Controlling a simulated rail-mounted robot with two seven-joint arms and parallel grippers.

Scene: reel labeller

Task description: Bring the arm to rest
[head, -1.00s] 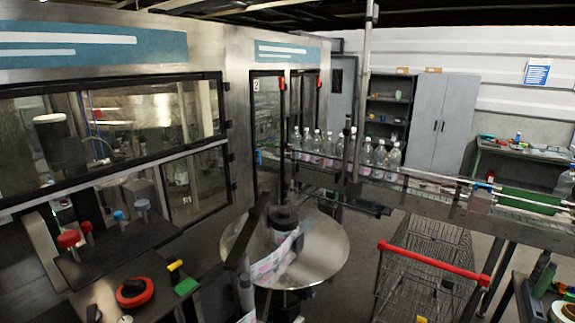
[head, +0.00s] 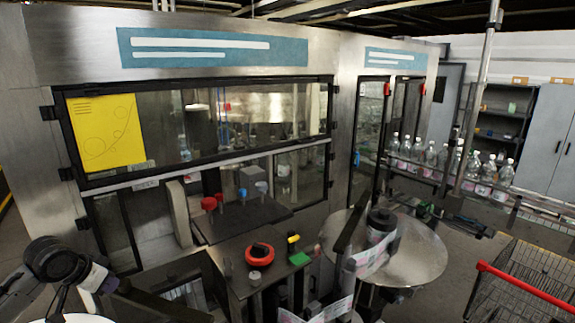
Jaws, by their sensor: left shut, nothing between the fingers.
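My left arm comes in at the bottom left corner, with a dark round joint and a pale wrist section. My left gripper (head: 112,286) is at its end, dark and small in the head view. Its fingers are shut with nothing between them. It is in front of the labelling machine (head: 75,30), left of the control panel, and appears apart from both. My right gripper is not in view.
A control panel (head: 228,262) with a red ring button (head: 259,254) stands in the middle. Right of it is a round steel reel table (head: 425,255) with a label reel (head: 378,240). A wire cart (head: 530,270) is at the lower right. Bottles (head: 430,155) line the conveyor.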

